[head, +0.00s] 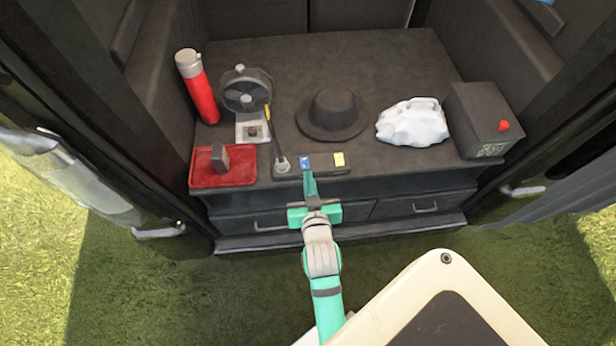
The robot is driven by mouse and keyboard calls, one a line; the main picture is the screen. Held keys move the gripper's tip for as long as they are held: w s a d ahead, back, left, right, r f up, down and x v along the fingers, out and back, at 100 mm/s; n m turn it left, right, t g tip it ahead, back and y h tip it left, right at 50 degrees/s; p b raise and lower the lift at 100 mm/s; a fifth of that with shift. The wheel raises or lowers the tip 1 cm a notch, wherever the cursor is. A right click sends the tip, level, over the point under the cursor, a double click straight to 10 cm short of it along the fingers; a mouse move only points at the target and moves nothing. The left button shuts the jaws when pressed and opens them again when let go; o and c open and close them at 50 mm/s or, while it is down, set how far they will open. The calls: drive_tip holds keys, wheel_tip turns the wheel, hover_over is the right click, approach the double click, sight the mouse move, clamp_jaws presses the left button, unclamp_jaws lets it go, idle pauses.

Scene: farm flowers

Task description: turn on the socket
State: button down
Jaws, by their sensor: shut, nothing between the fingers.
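The socket is a dark power strip (323,164) lying along the front edge of the dark counter. A grey round plug (282,166) sits at its left end. A blue patch (305,162) is left of its middle, and a yellow patch (340,159) is near its right end. My teal gripper (309,176) is shut and empty, its fingers pointing at the strip just below the blue patch. I cannot tell whether the fingertips touch it. They hide a small part of the strip's front.
A red tray (192,179) holds a dark object (220,157). Behind are a red bottle (203,100), a fan (246,92), a black hat (332,113), a white crumpled bag (413,120) and a black box (486,115) with a red knob. Drawers (257,224) lie below the counter.

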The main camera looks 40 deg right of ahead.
hover_over(306, 169)
drive_tip(key=s+a, duration=0.1)
drive_tip(key=s, duration=0.1)
wheel_tip(306, 169, down, 3)
drive_tip(key=f, duration=0.2)
drive_tip(key=shift+w+f, duration=0.25)
drive_tip(key=shift+f, duration=0.1)
drive_tip(key=shift+a+f, duration=0.1)
drive_tip(key=shift+f, duration=0.6)
drive_tip(key=shift+s+a+f, duration=0.1)
drive_tip(key=shift+s+f, duration=0.05)
drive_tip(key=shift+f, duration=0.3)
drive_tip(key=shift+r, duration=0.1)
drive_tip(key=shift+r, duration=0.85)
